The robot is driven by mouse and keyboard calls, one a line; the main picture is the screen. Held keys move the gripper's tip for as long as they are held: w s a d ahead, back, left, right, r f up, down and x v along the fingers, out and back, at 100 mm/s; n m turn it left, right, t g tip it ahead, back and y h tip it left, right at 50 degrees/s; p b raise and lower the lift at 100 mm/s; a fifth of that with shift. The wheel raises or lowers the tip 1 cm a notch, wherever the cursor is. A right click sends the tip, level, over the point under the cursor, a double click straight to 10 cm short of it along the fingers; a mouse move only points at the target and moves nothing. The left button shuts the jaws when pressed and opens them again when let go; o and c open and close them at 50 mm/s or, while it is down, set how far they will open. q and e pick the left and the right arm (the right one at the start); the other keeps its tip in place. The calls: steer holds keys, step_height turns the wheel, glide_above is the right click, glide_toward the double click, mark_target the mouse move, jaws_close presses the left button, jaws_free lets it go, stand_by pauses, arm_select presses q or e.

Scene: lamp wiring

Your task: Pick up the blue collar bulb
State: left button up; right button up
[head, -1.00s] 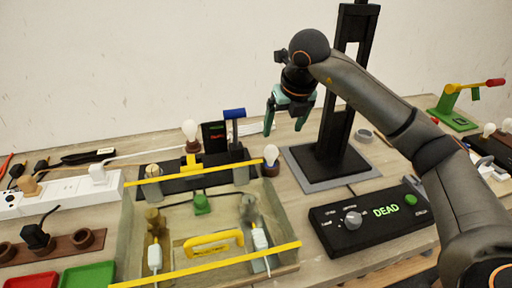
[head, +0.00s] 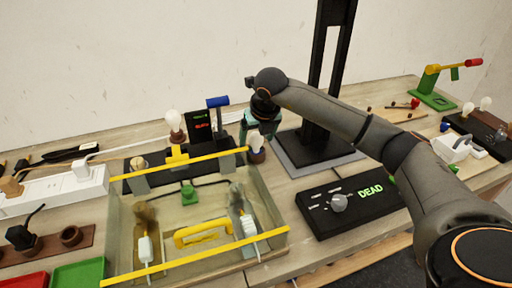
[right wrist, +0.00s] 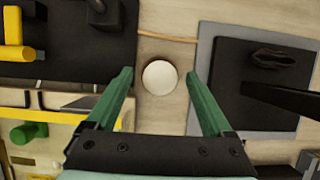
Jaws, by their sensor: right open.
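A white round bulb (head: 256,142) stands on a brown base by the right end of the clear tank in the head view. I cannot make out a blue collar on it. My right gripper (head: 260,128), with green fingers, is just above and around this bulb. In the right wrist view the bulb (right wrist: 160,77) is seen from above between the fingertips of the open gripper (right wrist: 158,80), with a gap on each side. Another bulb (head: 174,121) stands left of it. More bulbs (head: 485,104) are in a dark rack at the far right. My left gripper is not in view.
The clear tank (head: 270,215) with yellow bars is in front of the bulb. A black post on a grey base (head: 290,160) stands close on the right. A blue-topped lever (head: 217,102) is at the left. The DEAD panel (head: 325,222) is at front right.

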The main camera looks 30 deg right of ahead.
steer(key=shift+w+f, duration=0.2)
steer(key=shift+f, duration=0.25)
steer(key=shift+c, duration=0.2)
jaws_close()
